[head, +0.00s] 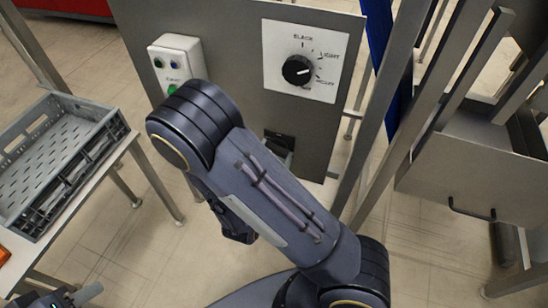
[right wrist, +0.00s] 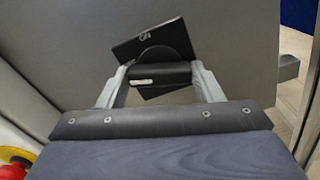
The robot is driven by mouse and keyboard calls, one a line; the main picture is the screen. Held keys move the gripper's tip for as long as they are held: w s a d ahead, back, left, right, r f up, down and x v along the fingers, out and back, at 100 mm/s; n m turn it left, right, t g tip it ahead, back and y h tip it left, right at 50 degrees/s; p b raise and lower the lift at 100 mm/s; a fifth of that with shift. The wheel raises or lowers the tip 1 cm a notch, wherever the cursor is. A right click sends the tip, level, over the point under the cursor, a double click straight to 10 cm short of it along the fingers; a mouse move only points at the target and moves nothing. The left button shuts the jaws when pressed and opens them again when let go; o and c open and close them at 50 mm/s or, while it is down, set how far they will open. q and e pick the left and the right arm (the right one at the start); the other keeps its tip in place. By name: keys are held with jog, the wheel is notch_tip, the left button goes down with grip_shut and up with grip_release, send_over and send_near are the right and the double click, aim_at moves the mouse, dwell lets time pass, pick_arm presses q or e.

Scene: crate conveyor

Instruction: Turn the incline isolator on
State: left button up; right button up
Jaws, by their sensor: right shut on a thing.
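In the right wrist view, my right gripper (right wrist: 160,82) has one light finger on each side of a black handle (right wrist: 172,73) and is shut on it. The handle belongs to the isolator, whose dark square plate (right wrist: 125,47) sits tilted on a grey panel, with a small pale marking near its top. In the head view, a dark fitting (head: 279,141) low on the panel is partly covered by my right arm, which also hides the right gripper's fingers. My left gripper (head: 62,297) is at the bottom left edge, mostly cut off; its opening cannot be made out.
The panel (head: 230,50) carries a dial (head: 298,70) marked black, light and another word, and a white button box (head: 176,58). A grey crate (head: 55,150) stands on a table at left. Metal posts stand at right. A red knob (right wrist: 12,170) shows in the wrist view.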

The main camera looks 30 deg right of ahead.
jog(key=shift+f+m+b, duration=0.25)
jog(key=shift+m+b, duration=0.55)
jog(key=shift+m, duration=0.2)
jog(key=shift+r+m+b, duration=0.15)
jog(key=shift+m+b, duration=5.95)
jog(key=shift+b, duration=0.25)
jog(key=o, duration=1)
jog(key=shift+r, duration=0.1)
jog(key=p+v, duration=0.1)
jog(key=v, duration=0.7)
